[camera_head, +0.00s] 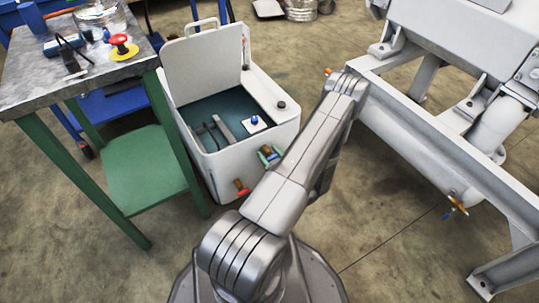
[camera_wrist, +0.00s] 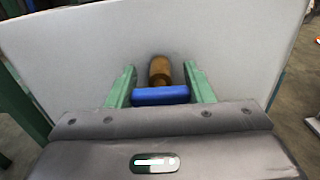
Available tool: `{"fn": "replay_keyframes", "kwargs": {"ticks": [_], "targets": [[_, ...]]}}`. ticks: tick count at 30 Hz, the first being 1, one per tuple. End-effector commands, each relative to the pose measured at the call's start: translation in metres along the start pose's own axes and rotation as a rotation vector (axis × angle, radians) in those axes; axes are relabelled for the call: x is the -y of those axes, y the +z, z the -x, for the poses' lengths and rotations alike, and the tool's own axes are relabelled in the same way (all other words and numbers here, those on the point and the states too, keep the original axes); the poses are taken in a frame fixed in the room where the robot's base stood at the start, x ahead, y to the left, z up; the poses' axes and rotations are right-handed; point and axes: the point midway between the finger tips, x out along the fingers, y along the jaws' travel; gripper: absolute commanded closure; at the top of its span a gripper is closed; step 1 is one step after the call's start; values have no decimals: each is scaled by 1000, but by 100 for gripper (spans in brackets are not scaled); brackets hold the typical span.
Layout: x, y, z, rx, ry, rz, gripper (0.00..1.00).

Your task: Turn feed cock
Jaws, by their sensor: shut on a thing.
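A cock with a blue handle (camera_wrist: 160,96) on a brass stem (camera_wrist: 159,70) sticks out of a pale wall in the wrist view. My gripper (camera_wrist: 161,93) has its two green fingers on either side of the blue handle, shut on its ends. The handle lies level across the picture. In the head view my gripper (camera_head: 269,155) is at the front of the white tank (camera_head: 253,160), low on its right side. A second cock with a red handle (camera_head: 242,191) sits lower left on the same tank. Which of them is the feed cock is not marked.
The tank's lid (camera_head: 206,64) stands open. A grey-topped table (camera_head: 45,83) with green legs and a green shelf (camera_head: 148,170) is at the left. A large white machine frame (camera_head: 440,150) with a small cock (camera_head: 456,204) is at the right. Floor shows between them.

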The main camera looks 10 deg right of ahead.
Motion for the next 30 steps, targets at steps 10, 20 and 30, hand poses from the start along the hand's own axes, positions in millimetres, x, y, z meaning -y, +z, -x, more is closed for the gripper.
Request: {"fn": "replay_keyframes", "kwargs": {"ticks": [10,20,30], "targets": [[0,0,0,0,-1,-1,31],[1,1,22,-2,-4,-2,31],[1,2,87,0,-6,-3,31]]}}
